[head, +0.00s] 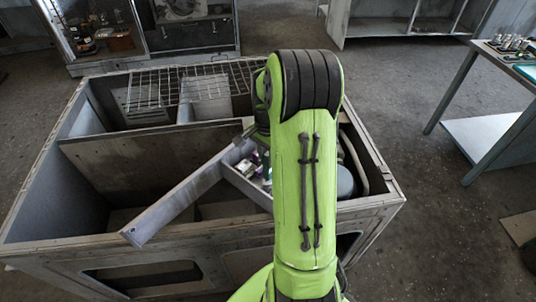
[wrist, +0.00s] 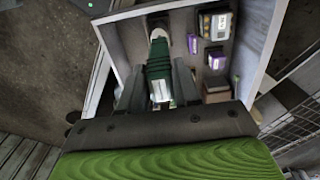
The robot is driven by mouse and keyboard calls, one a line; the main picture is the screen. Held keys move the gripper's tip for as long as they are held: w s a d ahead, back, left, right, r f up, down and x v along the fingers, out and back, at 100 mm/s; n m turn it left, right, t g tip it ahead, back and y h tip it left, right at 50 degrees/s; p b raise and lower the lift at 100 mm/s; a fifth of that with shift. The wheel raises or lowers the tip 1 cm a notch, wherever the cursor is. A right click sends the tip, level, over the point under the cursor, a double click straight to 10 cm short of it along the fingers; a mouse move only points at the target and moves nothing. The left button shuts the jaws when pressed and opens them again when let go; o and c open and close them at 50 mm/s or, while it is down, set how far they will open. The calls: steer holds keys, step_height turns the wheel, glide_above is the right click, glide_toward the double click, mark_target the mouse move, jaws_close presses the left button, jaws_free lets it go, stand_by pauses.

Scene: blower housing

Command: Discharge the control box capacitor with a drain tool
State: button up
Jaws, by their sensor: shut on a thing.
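My gripper (wrist: 159,74) is shut on a green tool, the drain tool (wrist: 158,58), which sits between its two dark fingers in the wrist view. The tool's pale tip points into the open control box (wrist: 268,38), a shallow light-walled tray with small parts inside. A dark part lies just beyond the tip. I cannot tell whether it is the capacitor or whether the tip touches it. In the head view the control box (head: 246,185) shows left of my green arm, which hides much of it. The fingers and tool are not clear there.
The control box is within a large open-topped metal housing (head: 40,245). A long grey panel (head: 183,201) slants across the housing's front left. Wire racks (head: 180,85) lie at its back. A table (head: 480,60) with small items stands at right, and a glass-fronted cabinet (head: 188,38) behind.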

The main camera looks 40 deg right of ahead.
steer(key=shift+f+b, duration=0.3)
steer(key=shift+f, duration=0.1)
stand_by(1.8)
steer(key=shift+r+p, duration=2.8)
steer(key=shift+r, duration=0.8)
